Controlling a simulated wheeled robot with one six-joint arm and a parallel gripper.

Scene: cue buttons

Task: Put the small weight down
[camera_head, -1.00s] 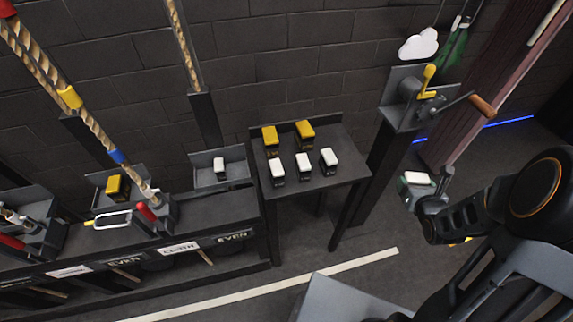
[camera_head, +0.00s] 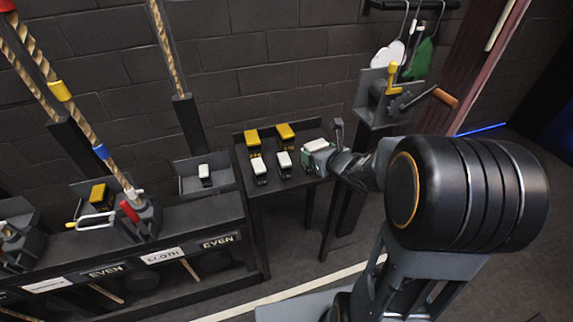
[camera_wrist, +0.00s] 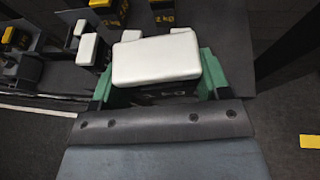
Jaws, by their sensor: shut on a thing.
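My gripper (camera_head: 325,150) is shut on a small weight (camera_wrist: 155,60) with a white top and a dark body. In the wrist view the green fingers are on either side of it, and part of "kg" shows on its front. In the head view the held weight (camera_head: 316,145) is over the right part of the small dark table (camera_head: 296,193). I cannot tell whether it touches the table. Two other white-topped weights (camera_head: 259,167) (camera_head: 284,160) stand on the table, and another is partly hidden by my gripper.
Two yellow-topped weights (camera_head: 252,138) (camera_head: 285,132) stand at the table's back. A tray (camera_head: 190,177) with a white-topped weight (camera_head: 204,171) is to the left. The crank stand (camera_head: 382,105) is close on the right. Bare tabletop shows at the right in the wrist view.

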